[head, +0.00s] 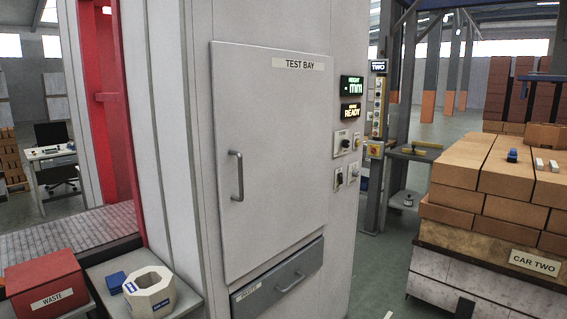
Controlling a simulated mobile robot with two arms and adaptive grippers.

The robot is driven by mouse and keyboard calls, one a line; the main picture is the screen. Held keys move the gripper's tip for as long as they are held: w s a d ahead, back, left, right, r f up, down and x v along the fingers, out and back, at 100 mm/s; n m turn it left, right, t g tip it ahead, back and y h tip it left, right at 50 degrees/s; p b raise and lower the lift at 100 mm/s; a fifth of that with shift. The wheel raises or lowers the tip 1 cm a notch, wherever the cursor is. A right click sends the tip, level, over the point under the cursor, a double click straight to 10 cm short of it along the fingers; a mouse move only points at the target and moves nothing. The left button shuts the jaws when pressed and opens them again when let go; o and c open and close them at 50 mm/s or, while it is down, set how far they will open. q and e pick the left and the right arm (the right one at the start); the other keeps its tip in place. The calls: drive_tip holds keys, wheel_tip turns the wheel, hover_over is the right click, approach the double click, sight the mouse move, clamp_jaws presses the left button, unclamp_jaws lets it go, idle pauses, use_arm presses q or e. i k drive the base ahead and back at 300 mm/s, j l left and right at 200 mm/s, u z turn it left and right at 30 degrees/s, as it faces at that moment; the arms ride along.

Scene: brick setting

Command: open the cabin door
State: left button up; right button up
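The cabin door (285,150) is a flat grey panel labelled "TEST BAY" on the front of a tall grey cabinet. It looks shut, flush with the cabinet front. Its vertical bar handle (237,175) is on the left side of the panel, and nothing touches it. Neither of my grippers shows in the head view.
Below the door is a shut drawer (278,284) with a bar handle. A red waste box (44,283) and a white octagonal ring (150,292) stand at lower left. Control panels are on the cabinet's right. A brick-laden car (480,262) stands at right, with floor between.

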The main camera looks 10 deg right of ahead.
sight(273, 110)
drive_tip(key=i+l, duration=0.9)
drive_tip(key=j+u, duration=0.05)
